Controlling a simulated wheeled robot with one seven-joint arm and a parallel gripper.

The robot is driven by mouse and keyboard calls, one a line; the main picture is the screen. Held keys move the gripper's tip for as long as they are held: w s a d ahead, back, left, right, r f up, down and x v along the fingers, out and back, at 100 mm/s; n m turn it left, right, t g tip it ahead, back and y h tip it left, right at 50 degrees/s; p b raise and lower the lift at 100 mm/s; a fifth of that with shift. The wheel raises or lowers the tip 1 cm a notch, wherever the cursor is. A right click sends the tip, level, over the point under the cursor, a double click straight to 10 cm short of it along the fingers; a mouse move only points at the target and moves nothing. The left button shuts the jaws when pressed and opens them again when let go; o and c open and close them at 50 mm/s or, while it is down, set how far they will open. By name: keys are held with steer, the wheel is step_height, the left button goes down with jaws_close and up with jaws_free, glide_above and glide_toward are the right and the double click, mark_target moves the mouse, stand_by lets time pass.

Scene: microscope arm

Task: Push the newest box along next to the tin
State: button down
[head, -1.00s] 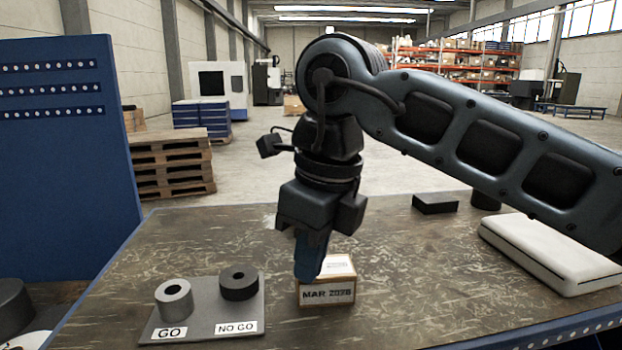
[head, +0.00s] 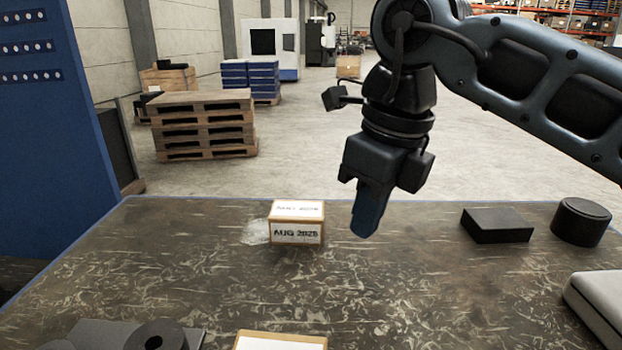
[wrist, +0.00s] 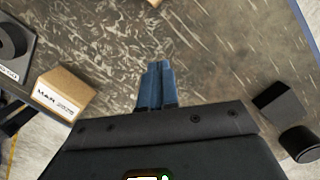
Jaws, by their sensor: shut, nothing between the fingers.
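A box labelled AUG, seemingly 2025 (head: 297,233), stands near the table's far edge. A sliver of a box, probably this one, shows at the top of the wrist view (wrist: 154,2). A second box (head: 280,343) is cut off at the bottom of the head view; the wrist view shows its MAR label (wrist: 62,95), year hard to read. A dark round tin (head: 580,224) stands at the right, also in the wrist view (wrist: 299,143). My gripper (head: 366,222) points down, shut and empty, right of the AUG box and apart from it. Its fingers show in the wrist view (wrist: 156,85).
A black block (head: 497,226) stands just left of the tin. A pale flat case (head: 597,300) lies at the right edge. The gauge plate with a dark ring (head: 155,337) is at the lower left. The table's middle is clear.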

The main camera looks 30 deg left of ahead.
mark_target(294, 209)
steer(key=a+p, duration=0.1)
steer(key=a, duration=0.2)
steer(key=w+a+p, duration=0.1)
steer(key=a, duration=0.3)
steer(key=a+p, duration=0.1)
steer(key=a, duration=0.3)
steer(key=shift+w+a+r, duration=0.15)
steer(key=shift+a+f+p, duration=0.15)
steer(key=shift+f+p, duration=0.05)
steer(key=shift+p, duration=0.35)
steer(key=shift+f, duration=0.8)
